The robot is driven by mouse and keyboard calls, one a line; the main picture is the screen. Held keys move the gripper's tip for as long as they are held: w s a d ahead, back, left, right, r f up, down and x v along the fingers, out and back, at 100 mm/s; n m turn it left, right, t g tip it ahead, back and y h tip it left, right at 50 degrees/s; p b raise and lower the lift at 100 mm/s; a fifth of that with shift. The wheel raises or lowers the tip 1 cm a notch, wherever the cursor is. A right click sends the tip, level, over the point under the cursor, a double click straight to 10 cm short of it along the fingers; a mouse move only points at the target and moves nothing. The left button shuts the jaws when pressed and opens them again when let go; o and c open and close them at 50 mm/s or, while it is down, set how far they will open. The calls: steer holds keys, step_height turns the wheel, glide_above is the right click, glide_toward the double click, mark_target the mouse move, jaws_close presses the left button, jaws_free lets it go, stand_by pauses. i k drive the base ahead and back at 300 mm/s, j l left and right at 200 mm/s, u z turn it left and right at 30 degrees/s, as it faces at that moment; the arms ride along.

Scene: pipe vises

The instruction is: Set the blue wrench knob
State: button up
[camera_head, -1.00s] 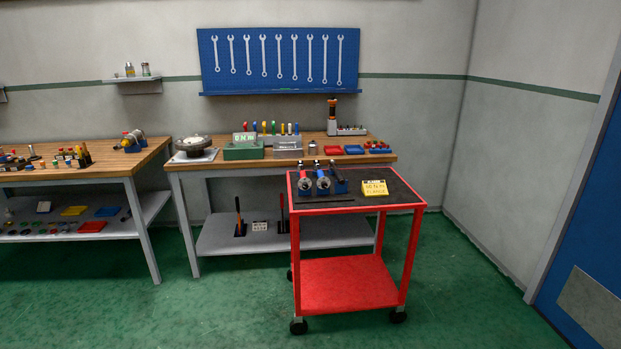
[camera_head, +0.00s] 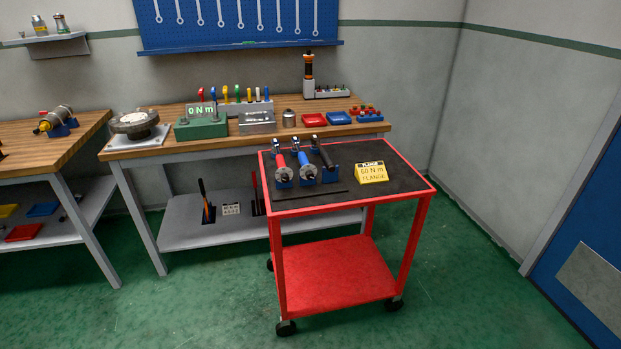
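A wrench with a blue handle (camera_head: 307,166) lies in a blue holder on the black top of the red cart (camera_head: 345,217), between a red-handled wrench (camera_head: 282,168) and a black-handled one (camera_head: 323,155). Its near end shows a silvery round knob (camera_head: 309,177). Any scale on it is too small to read. A yellow sign (camera_head: 371,173) on the cart reads 60 N m and FLANGE. My gripper is not in view.
A wooden bench (camera_head: 175,148) stands behind the cart with a green box (camera_head: 202,127) showing 0 N m, a round flange (camera_head: 134,123), and red and blue trays. A second bench (camera_head: 62,143) is at left. Green floor (camera_head: 180,305) is clear in front.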

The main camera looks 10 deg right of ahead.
mark_target(309, 176)
steer(key=i+u, duration=0.25)
steer(key=i, duration=0.2)
steer(key=i+l+u, duration=0.25)
steer(key=i, duration=0.2)
